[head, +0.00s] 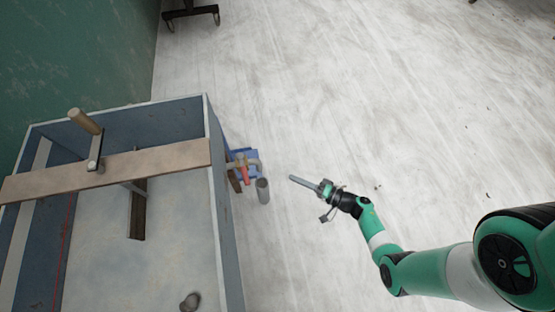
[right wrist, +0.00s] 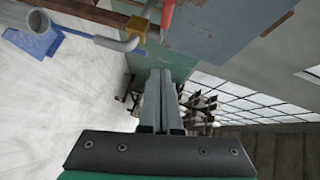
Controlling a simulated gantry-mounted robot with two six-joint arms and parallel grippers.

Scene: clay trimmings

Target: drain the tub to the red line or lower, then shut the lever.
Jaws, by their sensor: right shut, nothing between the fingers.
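The large blue-grey tub (head: 222,220) stands at the left of the head view, with pale, cloudy contents. A thin red line (head: 65,240) runs along its inner left side. The red lever (head: 244,174) is on the tub's outer right side; it also shows in the right wrist view (right wrist: 168,13), above a brass valve body (right wrist: 137,25). A grey spout (head: 263,190) hangs beside it; I cannot tell whether anything flows. My right gripper (head: 291,178) is shut and empty, to the right of the lever and apart from it. My left gripper is not in view.
A wooden plank (head: 160,160) lies across the tub, with a wooden-handled crank (head: 85,121) on it. Something blue (head: 247,155) lies by the valve. A green wall (head: 75,50) stands behind the tub. The pale floor (head: 370,90) to the right is largely clear.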

